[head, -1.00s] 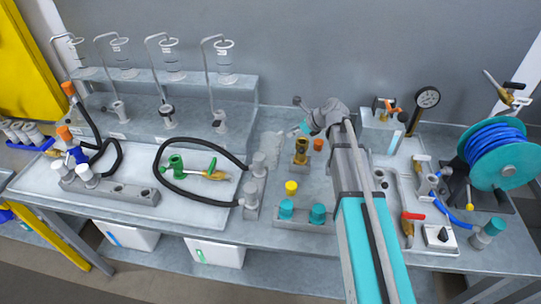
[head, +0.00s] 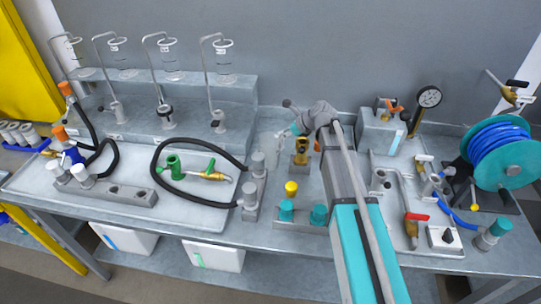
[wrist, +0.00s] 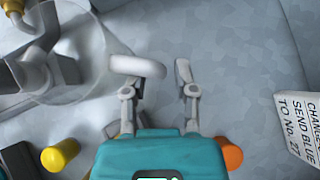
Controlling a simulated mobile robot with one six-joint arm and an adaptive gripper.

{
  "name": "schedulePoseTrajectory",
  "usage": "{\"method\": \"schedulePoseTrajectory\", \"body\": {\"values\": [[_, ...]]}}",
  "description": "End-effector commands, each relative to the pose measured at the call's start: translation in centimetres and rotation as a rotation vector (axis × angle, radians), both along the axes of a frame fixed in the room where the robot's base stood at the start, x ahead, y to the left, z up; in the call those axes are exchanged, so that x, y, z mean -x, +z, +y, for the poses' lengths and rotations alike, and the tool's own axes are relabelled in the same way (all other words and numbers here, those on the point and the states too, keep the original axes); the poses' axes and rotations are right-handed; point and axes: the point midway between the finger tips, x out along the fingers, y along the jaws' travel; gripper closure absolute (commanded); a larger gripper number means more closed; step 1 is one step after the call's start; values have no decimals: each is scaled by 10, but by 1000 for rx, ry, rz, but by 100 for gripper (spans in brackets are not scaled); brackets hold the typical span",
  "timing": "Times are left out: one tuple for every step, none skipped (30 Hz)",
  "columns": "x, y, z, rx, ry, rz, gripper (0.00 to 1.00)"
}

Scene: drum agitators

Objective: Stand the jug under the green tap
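The jug is a clear vessel, faint in the head view (head: 279,150), standing on the bench left of the brass fitting. In the wrist view its round see-through rim (wrist: 75,100) is at upper left, with a white handle (wrist: 137,67) on its right side. My gripper (wrist: 158,78) has its fingers apart; the handle overlaps the left finger, and a gap separates it from the right finger. In the head view my gripper (head: 295,129) is beside the jug's top.
A brass fitting (head: 301,153), yellow knob (head: 291,188) and teal caps (head: 318,215) stand near the jug. The black hose (head: 157,165) and grey posts (head: 258,165) lie between jug and tap. A hose reel (head: 503,165) is right.

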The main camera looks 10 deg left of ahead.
Motion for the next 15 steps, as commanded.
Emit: {"method": "schedulePoseTrajectory", "body": {"values": [[-1, -6, 3, 0, 0, 0, 63], [-2, -7, 4, 0, 0, 0, 63], [-2, -8, 6, 0, 0, 0, 63], [-3, -8, 6, 0, 0, 0, 63], [-3, -9, 7, 0, 0, 0, 63], [-3, -9, 8, 0, 0, 0, 63], [-3, -9, 9, 0, 1, 0, 63], [-3, -9, 9, 0, 1, 0, 63], [-3, -9, 9, 0, 1, 0, 63], [-3, -9, 9, 0, 1, 0, 63], [-3, -8, 9, 0, 1, 0, 63], [-3, -8, 9, 0, 1, 0, 63], [-3, -8, 9, 0, 1, 0, 63], [-3, -8, 9, 0, 1, 0, 63], [-2, -8, 9, 0, 1, 0, 63]]}}
